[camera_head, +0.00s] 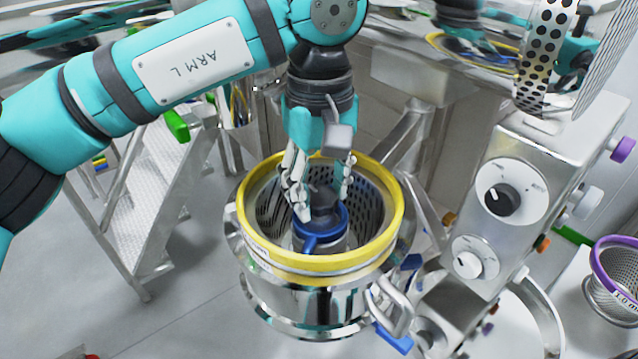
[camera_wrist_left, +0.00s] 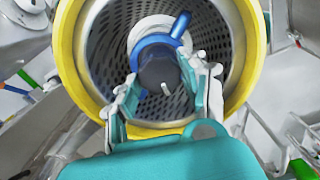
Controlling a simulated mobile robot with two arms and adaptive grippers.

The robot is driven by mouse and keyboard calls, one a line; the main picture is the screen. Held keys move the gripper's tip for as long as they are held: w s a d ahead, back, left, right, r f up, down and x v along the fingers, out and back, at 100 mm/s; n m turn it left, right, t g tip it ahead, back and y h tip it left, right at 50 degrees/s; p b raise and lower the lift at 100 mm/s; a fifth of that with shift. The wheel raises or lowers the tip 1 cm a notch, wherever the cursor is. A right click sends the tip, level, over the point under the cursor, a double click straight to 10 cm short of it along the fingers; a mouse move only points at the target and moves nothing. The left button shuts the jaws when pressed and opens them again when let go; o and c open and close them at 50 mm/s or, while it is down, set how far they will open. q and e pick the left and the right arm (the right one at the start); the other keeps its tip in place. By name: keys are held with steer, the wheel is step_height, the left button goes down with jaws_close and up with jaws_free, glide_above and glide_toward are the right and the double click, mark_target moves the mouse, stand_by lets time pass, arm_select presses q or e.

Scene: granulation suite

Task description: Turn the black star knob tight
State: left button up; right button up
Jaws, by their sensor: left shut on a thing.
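The black star knob (camera_head: 321,197) sits at the centre of a steel vessel, above a blue ring part (camera_head: 322,238) with a short arm. In the left wrist view the knob (camera_wrist_left: 158,74) shows as a dark round cap with a pale mark, inside the blue ring (camera_wrist_left: 160,44). My left gripper (camera_head: 319,205) reaches down from above into the vessel and is shut on the knob, with one finger on each side. The fingers partly hide the knob in the head view. My right gripper is not in view.
The perforated basket (camera_wrist_left: 105,50) with a yellow rim (camera_head: 391,226) surrounds the knob and my fingers closely. A steel control box (camera_head: 532,235) with two dials stands at the right. A purple-rimmed sieve (camera_head: 596,270) is at the far right. Steel steps (camera_head: 160,165) stand at the left.

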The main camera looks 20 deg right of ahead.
mark_target(320, 195)
arm_select(q)
steer(key=m, duration=0.5)
steer(key=shift+m, duration=0.3)
stand_by(0.4)
steer(key=o, duration=1.2)
steer(key=shift+r, duration=0.15)
step_height(320, 195, up, 12)
steer(key=shift+f, duration=0.1)
steer(key=shift+s+f, duration=0.1)
